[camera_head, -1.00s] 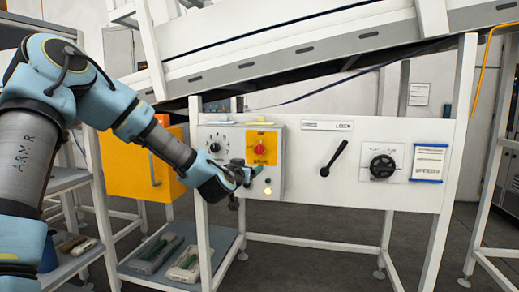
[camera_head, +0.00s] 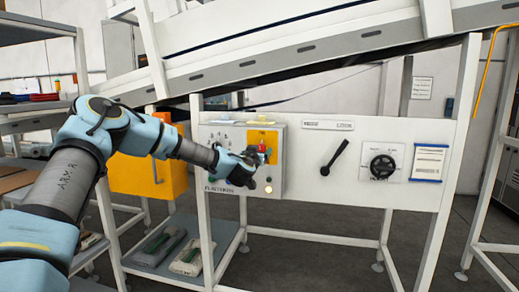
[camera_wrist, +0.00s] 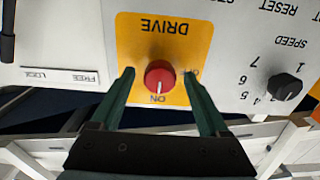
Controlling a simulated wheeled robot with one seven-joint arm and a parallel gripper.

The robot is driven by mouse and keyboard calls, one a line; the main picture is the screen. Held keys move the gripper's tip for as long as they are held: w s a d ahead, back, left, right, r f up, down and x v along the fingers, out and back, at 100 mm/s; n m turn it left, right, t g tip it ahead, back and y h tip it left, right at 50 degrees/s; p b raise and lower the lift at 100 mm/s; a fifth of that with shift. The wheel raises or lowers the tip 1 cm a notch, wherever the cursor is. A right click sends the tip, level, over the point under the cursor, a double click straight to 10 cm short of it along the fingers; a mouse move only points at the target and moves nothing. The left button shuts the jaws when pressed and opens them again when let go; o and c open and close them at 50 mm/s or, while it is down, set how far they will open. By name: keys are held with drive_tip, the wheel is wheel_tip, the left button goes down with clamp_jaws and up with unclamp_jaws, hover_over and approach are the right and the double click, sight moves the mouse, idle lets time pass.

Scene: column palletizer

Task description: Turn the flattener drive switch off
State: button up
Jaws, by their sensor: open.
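The flattener drive switch (camera_head: 262,148) is a red round knob on a yellow plate of the grey control box. In the wrist view, which is upside down, the red knob (camera_wrist: 159,72) sits under the word DRIVE. Its white mark points to ON; OFF is printed near the right finger, partly covered. My gripper (camera_wrist: 159,85) is open, with one green finger on each side of the knob and a visible gap on both sides. In the head view my gripper (camera_head: 258,157) is in front of the yellow plate and partly hides the switch.
A speed dial (camera_wrist: 287,86) is right of the plate in the wrist view. A FREE/LOCK label (camera_wrist: 60,76) is left. In the head view a black lever (camera_head: 334,157) and black handwheel (camera_head: 382,167) are to the right. A lamp (camera_head: 268,189) glows below the switch.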

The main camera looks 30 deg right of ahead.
drive_tip(key=shift+w, duration=0.1)
clamp_jaws()
idle(0.7)
